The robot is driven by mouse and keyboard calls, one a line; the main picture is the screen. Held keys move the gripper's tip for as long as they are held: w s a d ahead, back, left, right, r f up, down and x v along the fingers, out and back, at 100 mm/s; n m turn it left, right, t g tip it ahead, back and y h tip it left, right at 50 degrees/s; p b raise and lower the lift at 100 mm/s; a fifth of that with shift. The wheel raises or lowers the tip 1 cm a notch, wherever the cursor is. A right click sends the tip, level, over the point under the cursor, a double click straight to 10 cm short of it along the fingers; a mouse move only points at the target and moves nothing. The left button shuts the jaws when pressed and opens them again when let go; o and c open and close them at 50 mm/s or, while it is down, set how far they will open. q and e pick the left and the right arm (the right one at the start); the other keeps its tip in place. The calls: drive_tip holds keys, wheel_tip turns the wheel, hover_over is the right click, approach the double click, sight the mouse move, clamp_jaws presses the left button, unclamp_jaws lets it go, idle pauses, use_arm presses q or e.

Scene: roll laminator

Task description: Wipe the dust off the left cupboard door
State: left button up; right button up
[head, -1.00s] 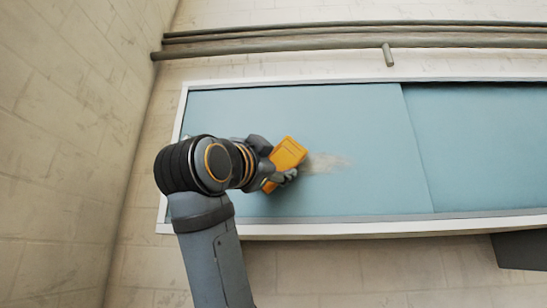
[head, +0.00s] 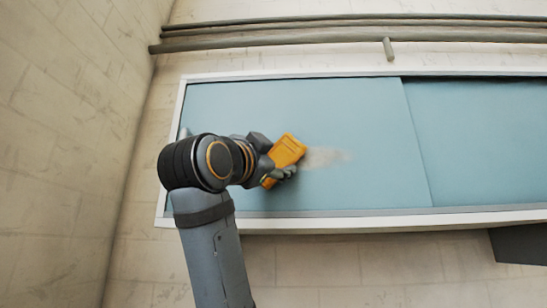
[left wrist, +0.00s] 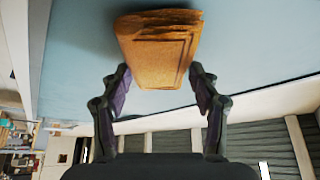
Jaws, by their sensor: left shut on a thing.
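The left cupboard door (head: 350,105) is a flat light-blue panel in a white frame. A pale grey-brown dust patch (head: 327,157) lies near its middle. My left gripper (head: 279,170) is shut on an orange wiping pad (head: 289,150), just left of the patch. The pad is tilted and at the door; whether it touches the surface cannot be told. In the left wrist view the pad (left wrist: 158,45) sits between and beyond the two fingers, with the blue door behind it. The pad hides some of the door and perhaps the patch's left end. My right gripper is not in view.
The right cupboard door (head: 485,140) adjoins at a vertical seam. Pipes (head: 300,38) run along the wall beyond the cupboard. A brick wall (head: 70,130) stands close on the left. A dark object (head: 520,247) is at the lower right. Most of the door is clear.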

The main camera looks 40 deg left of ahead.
sight(293, 156)
use_arm(q)
drive_tip(key=shift+w+a, duration=0.2)
drive_tip(key=shift+w, duration=0.15)
drive_tip(key=shift+w+d+r, duration=0.1)
drive_tip(key=shift+w+d, duration=0.05)
drive_tip(key=shift+d, duration=0.15)
drive_tip(key=shift+w+d+r+p, duration=0.15)
drive_tip(key=shift+w+d+p, duration=0.3)
drive_tip(key=shift+d, duration=0.3)
drive_tip(key=shift+w+d, duration=0.3)
drive_tip(key=shift+d, duration=0.3)
